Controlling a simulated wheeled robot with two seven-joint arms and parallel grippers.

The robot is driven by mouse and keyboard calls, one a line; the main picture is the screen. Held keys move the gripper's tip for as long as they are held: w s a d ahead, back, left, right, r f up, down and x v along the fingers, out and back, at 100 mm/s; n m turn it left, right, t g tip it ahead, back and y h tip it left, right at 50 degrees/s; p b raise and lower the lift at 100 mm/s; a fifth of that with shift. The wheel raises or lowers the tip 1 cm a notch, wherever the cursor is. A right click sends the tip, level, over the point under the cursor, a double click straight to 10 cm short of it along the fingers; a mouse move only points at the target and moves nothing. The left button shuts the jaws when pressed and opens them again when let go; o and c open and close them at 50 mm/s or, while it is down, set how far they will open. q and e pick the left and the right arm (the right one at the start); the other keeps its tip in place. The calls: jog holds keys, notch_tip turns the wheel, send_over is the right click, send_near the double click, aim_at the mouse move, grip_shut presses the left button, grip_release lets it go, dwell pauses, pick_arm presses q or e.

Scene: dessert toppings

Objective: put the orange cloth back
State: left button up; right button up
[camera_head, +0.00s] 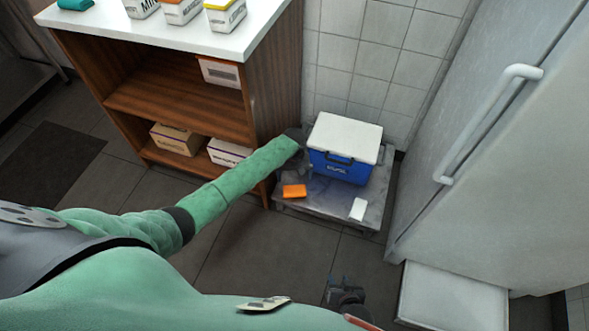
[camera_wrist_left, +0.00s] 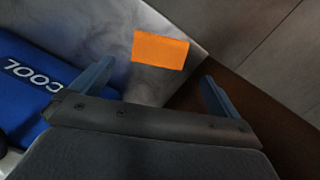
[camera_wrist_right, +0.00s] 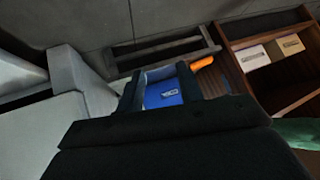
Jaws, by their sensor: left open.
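The orange cloth (camera_head: 294,191) lies flat on the low grey marble-topped stand (camera_head: 310,207), near its left front corner. In the left wrist view the cloth (camera_wrist_left: 160,50) shows beyond and between the fingertips, with nothing gripped. My left gripper (camera_head: 294,160) is open and empty above the stand, just behind the cloth and left of the cooler. My right gripper (camera_head: 345,290) is low at the front, away from the cloth; its fingers (camera_wrist_right: 158,80) look apart and empty. An orange patch that looks like the cloth (camera_wrist_right: 201,63) shows in the right wrist view.
A blue cooler with a white lid (camera_head: 343,148) stands at the back of the stand. A small white item (camera_head: 358,208) lies at its right front. A wooden shelf unit (camera_head: 180,85) with boxes stands left, a fridge (camera_head: 500,140) right.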

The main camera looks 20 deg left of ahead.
pick_arm(q)
jog(key=shift+r, duration=0.15)
jog(key=s+d+f+m+t+h+p, duration=0.1)
jog(key=s+d+f+m+t+p, duration=0.15)
jog(key=s+d, duration=0.55)
jog(key=s+d+f+m+t+h+p, duration=0.1)
jog(key=s+d+f+t+h, duration=0.2)
jog(key=s, duration=0.8)
jog(key=s+d+r+m+t, duration=0.1)
jog(key=s+r, duration=0.2)
jog(key=s, duration=0.5)
jog(key=s+d+r+m+t, duration=0.1)
jog(key=s+d+r+t, duration=0.1)
jog(key=s, duration=0.7)
jog(key=shift+s+d+r+y, duration=0.15)
jog(key=shift+r+y, duration=0.15)
jog(key=shift+r, duration=0.2)
pick_arm(e)
jog(key=shift+s+d+r+g, duration=0.1)
jog(key=shift+s+r+g, duration=0.3)
jog(key=shift+s+r, duration=0.5)
pick_arm(q)
jog(key=shift+m+t, duration=0.25)
pick_arm(e)
jog(key=shift+s+f, duration=0.1)
jog(key=shift+f, duration=0.05)
